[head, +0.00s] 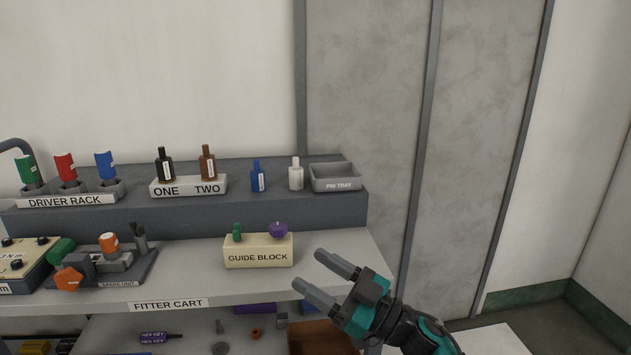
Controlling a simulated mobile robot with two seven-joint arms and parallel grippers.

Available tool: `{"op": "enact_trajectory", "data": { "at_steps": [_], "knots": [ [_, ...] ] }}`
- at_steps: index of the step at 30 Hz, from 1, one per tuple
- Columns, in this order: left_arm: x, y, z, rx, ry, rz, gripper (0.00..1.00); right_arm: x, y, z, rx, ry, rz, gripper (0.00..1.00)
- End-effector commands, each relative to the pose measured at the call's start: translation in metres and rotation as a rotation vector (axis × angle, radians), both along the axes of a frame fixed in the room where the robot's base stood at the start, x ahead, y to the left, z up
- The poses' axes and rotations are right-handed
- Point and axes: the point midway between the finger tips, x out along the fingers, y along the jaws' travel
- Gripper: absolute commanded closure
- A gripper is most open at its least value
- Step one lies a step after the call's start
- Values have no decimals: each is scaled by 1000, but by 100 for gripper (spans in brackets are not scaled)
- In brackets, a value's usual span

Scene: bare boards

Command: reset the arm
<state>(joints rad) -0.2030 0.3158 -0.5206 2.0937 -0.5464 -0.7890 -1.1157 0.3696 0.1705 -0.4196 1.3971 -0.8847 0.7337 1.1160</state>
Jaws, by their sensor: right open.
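My right gripper (325,276) is open and empty, with its two grey fingers spread and pointing left. In the head view it shows in front of the right end of the fitter cart (200,280), to the lower right of the guide block (258,258). It appears clear of the block. My left gripper is out of view.
The guide block carries a green piece and a purple piece. Behind it, a raised shelf holds the driver rack (66,201), several bottles and a grey pin tray (335,184). A spare unit (117,284) sits at left. The floor area right of the cart looks open.

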Motion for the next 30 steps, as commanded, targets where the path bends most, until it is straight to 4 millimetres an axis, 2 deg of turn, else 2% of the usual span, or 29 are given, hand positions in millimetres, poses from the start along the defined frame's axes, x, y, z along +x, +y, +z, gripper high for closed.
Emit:
{"op": "enact_trajectory", "data": {
  "at_steps": [3,8,11,15,18,22,25,30],
  "knots": [
    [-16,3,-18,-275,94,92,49,-11,-32,-24,67,81,-229,39],
    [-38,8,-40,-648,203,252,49,-37,-81,-73,49,251,-524,39],
    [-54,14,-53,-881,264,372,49,-66,-111,-110,-18,390,-674,39],
    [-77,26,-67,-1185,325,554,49,-121,-144,-160,-161,604,-812,39],
    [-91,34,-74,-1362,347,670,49,-162,-158,-186,-264,739,-851,39],
    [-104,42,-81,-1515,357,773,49,-201,-167,-205,-362,853,-857,39],
    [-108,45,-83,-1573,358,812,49,-216,-170,-212,-400,895,-852,39],
    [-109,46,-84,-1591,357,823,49,-220,-170,-214,-411,906,-850,39]
  ]
}}
